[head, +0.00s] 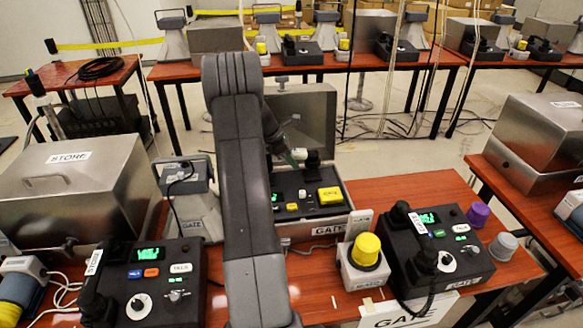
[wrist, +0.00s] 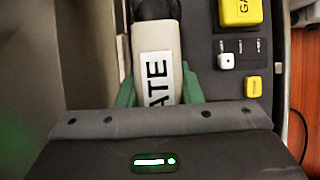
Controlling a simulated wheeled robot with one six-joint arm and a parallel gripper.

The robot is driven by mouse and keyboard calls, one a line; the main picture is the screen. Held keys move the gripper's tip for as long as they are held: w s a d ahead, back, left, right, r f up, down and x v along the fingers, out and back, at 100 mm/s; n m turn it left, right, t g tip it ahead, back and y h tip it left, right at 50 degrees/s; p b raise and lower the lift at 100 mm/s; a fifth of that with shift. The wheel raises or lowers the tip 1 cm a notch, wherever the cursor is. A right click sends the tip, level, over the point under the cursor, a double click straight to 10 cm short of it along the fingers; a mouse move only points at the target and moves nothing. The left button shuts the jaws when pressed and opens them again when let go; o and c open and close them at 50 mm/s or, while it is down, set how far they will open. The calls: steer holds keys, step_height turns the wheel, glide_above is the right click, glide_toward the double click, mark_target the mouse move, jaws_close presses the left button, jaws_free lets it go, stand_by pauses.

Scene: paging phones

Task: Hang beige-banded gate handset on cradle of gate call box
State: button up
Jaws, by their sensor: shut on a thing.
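The gate handset (wrist: 155,45), a pale beige band with a black end and a GATE label, lies between the green fingers of my gripper (wrist: 157,92) in the wrist view. My gripper is shut on it. In the head view my gripper (head: 295,156) and the handset (head: 313,157) are at the panel of the open gate call box (head: 340,212), under its raised lid (head: 312,110). The wrist view shows the box's black panel (wrist: 230,105) beside the handset. My arm hides the left part of the box; the cradle, and whether the handset touches it, cannot be made out.
A yellow block (head: 330,196) sits on the box's panel. A yellow-domed unit (head: 366,252) and another GATE console (head: 455,240) with its own handset stand to the right. A STORE case (head: 75,185) and a black console (head: 150,285) stand to the left.

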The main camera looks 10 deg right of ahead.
steer(key=shift+f, duration=1.75)
steer(key=shift+f, duration=0.15)
steer(key=o, duration=1.1)
steer(key=v, duration=1.2)
